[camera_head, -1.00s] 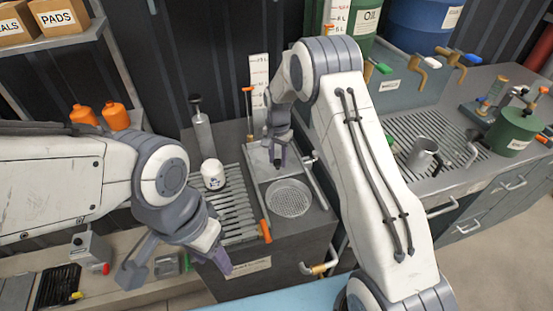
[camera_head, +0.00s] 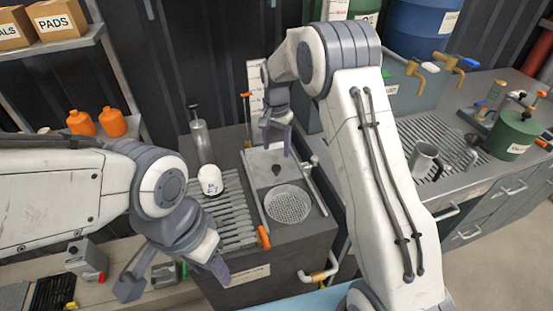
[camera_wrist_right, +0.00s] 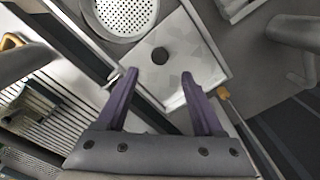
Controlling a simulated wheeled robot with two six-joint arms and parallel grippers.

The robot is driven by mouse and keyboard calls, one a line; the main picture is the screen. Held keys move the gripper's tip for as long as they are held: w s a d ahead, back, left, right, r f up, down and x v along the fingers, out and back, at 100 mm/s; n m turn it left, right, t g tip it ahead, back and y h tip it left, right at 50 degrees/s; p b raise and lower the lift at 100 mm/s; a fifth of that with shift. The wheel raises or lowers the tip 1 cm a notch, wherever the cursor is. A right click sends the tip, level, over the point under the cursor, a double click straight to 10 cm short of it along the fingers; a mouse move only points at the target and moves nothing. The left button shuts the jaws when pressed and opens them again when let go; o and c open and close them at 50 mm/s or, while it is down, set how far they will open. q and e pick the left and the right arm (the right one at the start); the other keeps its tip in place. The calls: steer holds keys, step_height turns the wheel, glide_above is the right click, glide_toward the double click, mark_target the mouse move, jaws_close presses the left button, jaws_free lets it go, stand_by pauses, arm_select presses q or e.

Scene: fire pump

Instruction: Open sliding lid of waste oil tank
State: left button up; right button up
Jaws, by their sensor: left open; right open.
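The waste oil tank (camera_head: 290,240) is a dark cabinet in the middle of the head view. On its top, the pale sliding lid (camera_head: 258,160) with a dark round knob (camera_head: 276,170) lies behind the round perforated strainer (camera_head: 288,205), which is uncovered. My right gripper (camera_head: 276,142) is open and empty above the lid. In the right wrist view, its purple fingers (camera_wrist_right: 159,76) are spread, with the knob (camera_wrist_right: 160,56) just beyond their tips and the strainer (camera_wrist_right: 120,15) past it. My left gripper (camera_head: 172,278) is open and empty, left of the tank's front.
A white filter canister (camera_head: 210,180) stands by the slatted drain rack (camera_head: 232,215) left of the lid. An orange-tipped handle (camera_head: 264,237) is at the front. A rail (camera_head: 312,185) runs along the lid's right side. A metal jug (camera_head: 425,160) stands on the right bench.

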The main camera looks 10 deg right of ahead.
step_height(320, 180, up, 3)
steer(key=shift+f, duration=0.15)
stand_by(0.3)
steer(key=s+a+r+n, duration=0.4)
steer(key=s+a, duration=0.2)
steer(key=s, duration=0.3)
steer(key=s+a+r+n, duration=0.4)
steer(key=s+a, duration=0.2)
steer(key=s, duration=0.3)
steer(key=s+d+f+n+y, duration=0.1)
steer(key=s+n, duration=0.6)
steer(key=s, duration=1.2)
steer(key=shift+d+f, duration=0.4)
steer(key=shift+d, duration=0.1)
